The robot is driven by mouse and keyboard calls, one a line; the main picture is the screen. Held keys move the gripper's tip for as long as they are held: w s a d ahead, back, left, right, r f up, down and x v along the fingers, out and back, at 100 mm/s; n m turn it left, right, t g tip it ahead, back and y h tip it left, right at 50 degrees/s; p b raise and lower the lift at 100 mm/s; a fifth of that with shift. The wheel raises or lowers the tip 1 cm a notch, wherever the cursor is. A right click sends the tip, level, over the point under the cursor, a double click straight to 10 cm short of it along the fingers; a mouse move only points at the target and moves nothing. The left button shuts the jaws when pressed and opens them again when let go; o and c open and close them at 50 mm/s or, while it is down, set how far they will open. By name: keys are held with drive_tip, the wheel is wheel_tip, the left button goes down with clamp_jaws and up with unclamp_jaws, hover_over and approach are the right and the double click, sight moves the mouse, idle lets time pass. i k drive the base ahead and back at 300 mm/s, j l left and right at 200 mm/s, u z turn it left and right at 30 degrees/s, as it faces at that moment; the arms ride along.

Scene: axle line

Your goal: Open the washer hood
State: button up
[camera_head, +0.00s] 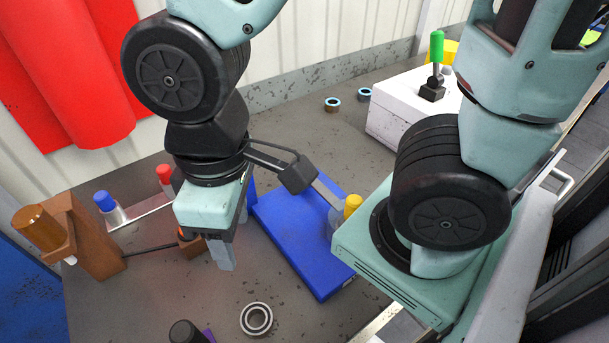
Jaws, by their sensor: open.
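My gripper (230,250) hangs over the left middle of the grey workbench, pointing down. It is open, with nothing seen between its fingers; one pale finger shows clearly and the other is mostly hidden. A white box (400,108) stands at the back right of the bench. A green-topped upright handle (436,62) on a black base sits on it. I cannot tell for certain whether this box is the washer or its hood. My arm hides its right side. My gripper is well to the left and front of it, apart from it.
A blue plate (290,235) lies beside my gripper, with a yellow-capped item (352,206) at its right. A bearing ring (256,319) lies in front. Two small rings (332,104) lie at the back. A brown block (88,238) with an orange cylinder (40,228) stands left. The back middle is fairly clear.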

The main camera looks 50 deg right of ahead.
sight(353, 200)
drive_tip(key=k+l+z, duration=0.1)
drive_tip(key=l, duration=0.25)
drive_tip(key=k+l+z, duration=0.1)
drive_tip(key=k+l, duration=0.15)
drive_tip(key=l, duration=0.15)
drive_tip(key=k+l+z, duration=0.1)
drive_tip(key=l, duration=0.3)
drive_tip(key=k, duration=0.05)
